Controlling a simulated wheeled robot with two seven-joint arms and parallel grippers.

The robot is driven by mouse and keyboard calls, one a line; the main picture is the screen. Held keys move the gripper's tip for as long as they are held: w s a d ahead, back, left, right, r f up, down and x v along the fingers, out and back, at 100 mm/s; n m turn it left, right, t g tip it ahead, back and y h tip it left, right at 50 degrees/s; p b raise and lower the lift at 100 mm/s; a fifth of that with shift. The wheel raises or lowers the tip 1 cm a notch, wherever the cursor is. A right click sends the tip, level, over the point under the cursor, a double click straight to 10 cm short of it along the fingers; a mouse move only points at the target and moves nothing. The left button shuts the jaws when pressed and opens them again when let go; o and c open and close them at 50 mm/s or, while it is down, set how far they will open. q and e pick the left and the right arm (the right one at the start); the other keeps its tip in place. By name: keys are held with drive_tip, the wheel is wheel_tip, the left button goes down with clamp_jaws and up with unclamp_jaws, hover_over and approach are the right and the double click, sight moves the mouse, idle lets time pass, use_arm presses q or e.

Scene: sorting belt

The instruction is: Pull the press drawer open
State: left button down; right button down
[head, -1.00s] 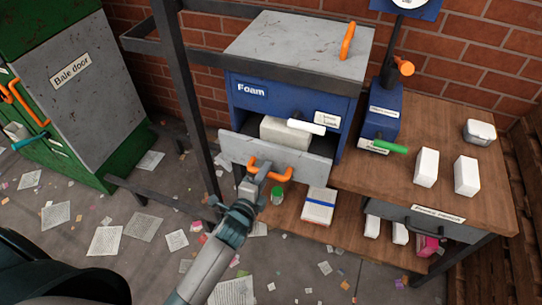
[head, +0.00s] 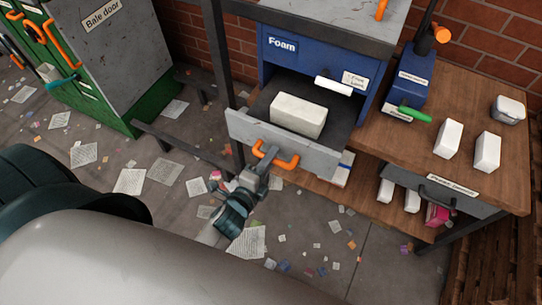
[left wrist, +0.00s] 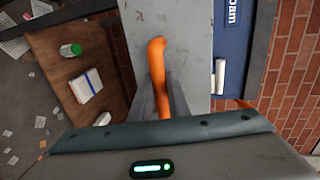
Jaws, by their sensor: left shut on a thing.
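The blue press labelled Foam (head: 300,50) stands at the back. Its grey-fronted drawer (head: 318,158) is pulled out towards me, and a white foam block (head: 298,115) lies inside it. The drawer has an orange handle (head: 290,163). My left gripper (head: 262,168) is shut on this handle. In the left wrist view the orange handle (left wrist: 157,75) lies between the fingers (left wrist: 163,98). A white lever (head: 333,86) sticks out of the press above the drawer. My right gripper does not show.
A wooden bench (head: 400,150) on the right bears white blocks (head: 448,138) and a blue stand with a green handle (head: 413,112). A green baler (head: 130,110) stands at the left. Paper scraps litter the floor. A dark post (head: 217,80) stands left of the press.

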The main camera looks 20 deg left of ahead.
use_arm(q)
drive_tip(key=c, duration=2)
unclamp_jaws()
drive_tip(key=shift+s, duration=0.1)
drive_tip(key=shift+b+v, duration=2.35)
drive_tip(key=shift+v, duration=6.25)
drive_tip(key=shift+f, duration=0.15)
